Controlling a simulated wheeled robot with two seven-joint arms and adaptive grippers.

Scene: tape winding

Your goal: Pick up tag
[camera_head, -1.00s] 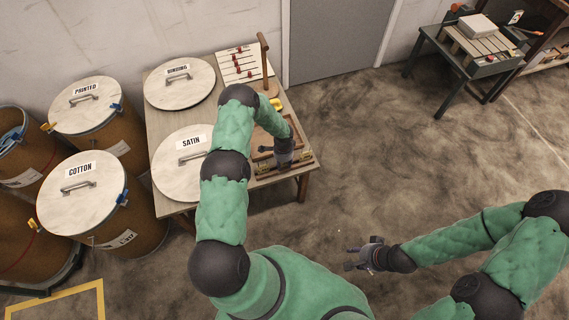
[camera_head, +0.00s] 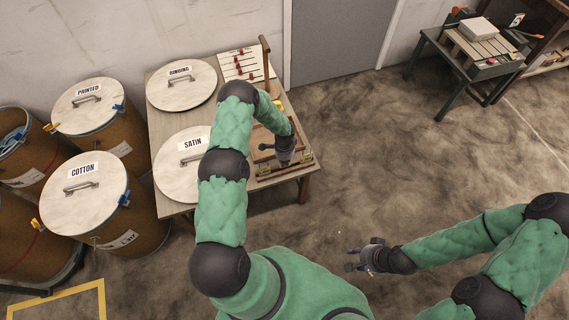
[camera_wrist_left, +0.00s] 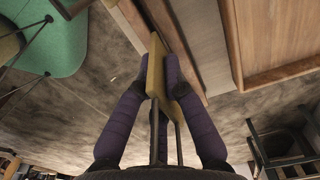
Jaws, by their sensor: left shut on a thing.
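A tan, flat tag (camera_wrist_left: 156,66) stands upright between the fingers of my left gripper (camera_wrist_left: 162,80) in the left wrist view. The gripper is shut on it. In the head view my left gripper (camera_head: 287,160) is over the front right part of the wooden table, beside a wooden tray; the tag cannot be made out there. My right gripper (camera_head: 353,258) is open and empty over the bare floor, away from the table.
The wooden table (camera_head: 225,203) holds lids marked SATIN (camera_head: 175,168) and BINDING (camera_head: 165,92), and a white rack with red pegs (camera_head: 228,70). Labelled drums (camera_head: 140,215) crowd its left side. The floor right of it is clear. A green workbench (camera_head: 450,75) stands far right.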

